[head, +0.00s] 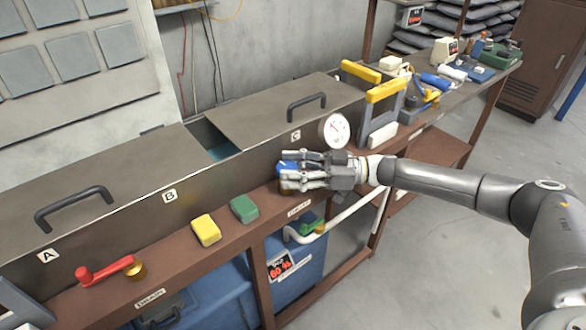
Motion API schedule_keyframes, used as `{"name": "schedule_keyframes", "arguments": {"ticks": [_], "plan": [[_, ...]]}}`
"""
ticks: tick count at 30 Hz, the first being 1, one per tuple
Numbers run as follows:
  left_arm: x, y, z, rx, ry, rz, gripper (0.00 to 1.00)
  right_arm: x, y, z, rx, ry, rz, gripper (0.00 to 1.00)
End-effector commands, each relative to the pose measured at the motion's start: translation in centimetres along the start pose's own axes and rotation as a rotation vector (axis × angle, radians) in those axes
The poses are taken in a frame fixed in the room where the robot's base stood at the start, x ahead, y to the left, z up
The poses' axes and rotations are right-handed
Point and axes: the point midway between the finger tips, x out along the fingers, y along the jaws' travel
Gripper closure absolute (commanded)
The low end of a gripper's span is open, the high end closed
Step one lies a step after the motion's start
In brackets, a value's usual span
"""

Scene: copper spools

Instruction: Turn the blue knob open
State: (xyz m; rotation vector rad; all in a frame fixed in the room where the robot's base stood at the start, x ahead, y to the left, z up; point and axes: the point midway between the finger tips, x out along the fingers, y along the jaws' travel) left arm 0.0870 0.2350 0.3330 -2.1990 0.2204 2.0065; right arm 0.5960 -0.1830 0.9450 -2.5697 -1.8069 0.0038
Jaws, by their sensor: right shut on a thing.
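The blue knob (287,167) sits low on the front of the long grey tank, below the label C. My right gripper (286,177) reaches in from the right and is shut on the knob. Its fingers cover most of the knob, so its turn angle cannot be told. My left gripper is not in view.
A round gauge (334,130) is just above and right of my right gripper. A red lever (105,270), a yellow block (206,230) and a green block (244,208) line the front ledge. Yellow-handled racks (387,90) stand to the right. A white pipe (335,222) runs below.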

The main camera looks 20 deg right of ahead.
Motion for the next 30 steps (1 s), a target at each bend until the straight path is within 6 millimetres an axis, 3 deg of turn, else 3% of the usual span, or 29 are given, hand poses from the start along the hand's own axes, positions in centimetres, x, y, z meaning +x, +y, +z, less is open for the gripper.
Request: {"name": "schedule_keyframes", "arguments": {"ticks": [9, 10, 15, 25, 30], "plan": [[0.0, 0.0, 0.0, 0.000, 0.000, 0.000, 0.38, 0.1, 0.1, -0.3, -0.002, 0.007, 0.000, 0.77], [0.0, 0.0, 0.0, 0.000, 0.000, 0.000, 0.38, 0.1, 0.1, -0.4, -0.002, 0.007, 0.000, 0.52], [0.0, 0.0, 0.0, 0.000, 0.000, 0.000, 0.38, 0.1, 0.1, -0.3, -0.001, 0.005, 0.000, 0.32], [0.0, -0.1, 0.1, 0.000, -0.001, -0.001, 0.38, -0.2, 0.1, -0.1, -0.001, 0.002, 0.001, 0.32], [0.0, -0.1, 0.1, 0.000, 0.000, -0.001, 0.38, -2.2, 0.2, 0.0, -0.001, 0.000, 0.004, 0.32]]}}
